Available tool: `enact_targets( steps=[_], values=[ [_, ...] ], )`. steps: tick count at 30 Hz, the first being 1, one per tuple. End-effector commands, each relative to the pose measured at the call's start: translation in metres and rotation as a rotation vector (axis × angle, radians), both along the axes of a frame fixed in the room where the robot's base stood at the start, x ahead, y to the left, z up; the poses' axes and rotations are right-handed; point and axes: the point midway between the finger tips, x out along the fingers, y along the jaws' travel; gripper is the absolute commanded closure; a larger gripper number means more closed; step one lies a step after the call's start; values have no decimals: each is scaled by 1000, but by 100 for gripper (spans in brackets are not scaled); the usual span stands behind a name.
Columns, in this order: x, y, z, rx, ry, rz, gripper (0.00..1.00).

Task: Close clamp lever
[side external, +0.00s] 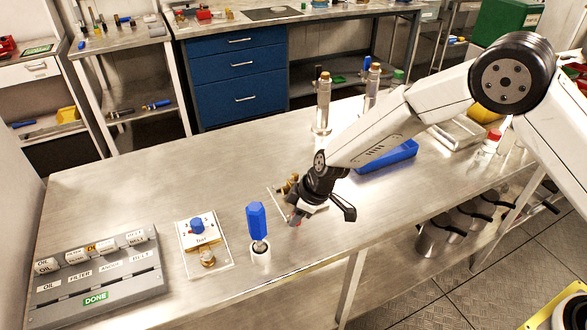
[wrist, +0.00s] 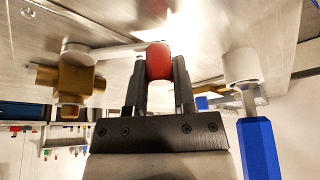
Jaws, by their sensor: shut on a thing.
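The clamp lever is a pale flat bar (wrist: 112,52) with a red knob (wrist: 158,60) at its end. In the wrist view it runs from a brass fitting (wrist: 78,82) on the left to my gripper (wrist: 157,78). The fingers are shut on the knob, one on each side. In the side view, my gripper (side external: 296,212) is low over the bench front, beside the brass fitting (side external: 290,184). There the gripper hides most of the lever, and only a bit of red shows at the fingertips.
A blue-handled tool (side external: 257,221) stands in a white cup just left of my gripper. Further left are a gauge plate (side external: 218,258) with a blue knob and a grey label rack (side external: 60,292). A blue tray (side external: 388,157) lies behind my arm. The bench's left rear is clear.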

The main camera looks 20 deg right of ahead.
Motion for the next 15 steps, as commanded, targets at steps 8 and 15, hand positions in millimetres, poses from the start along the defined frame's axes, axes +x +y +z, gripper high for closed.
enact_targets(
  steps=[8,15],
  values=[
    [-4,-8,2,2,-3,134,100],
    [-8,-17,2,1,-2,274,100]
  ],
)
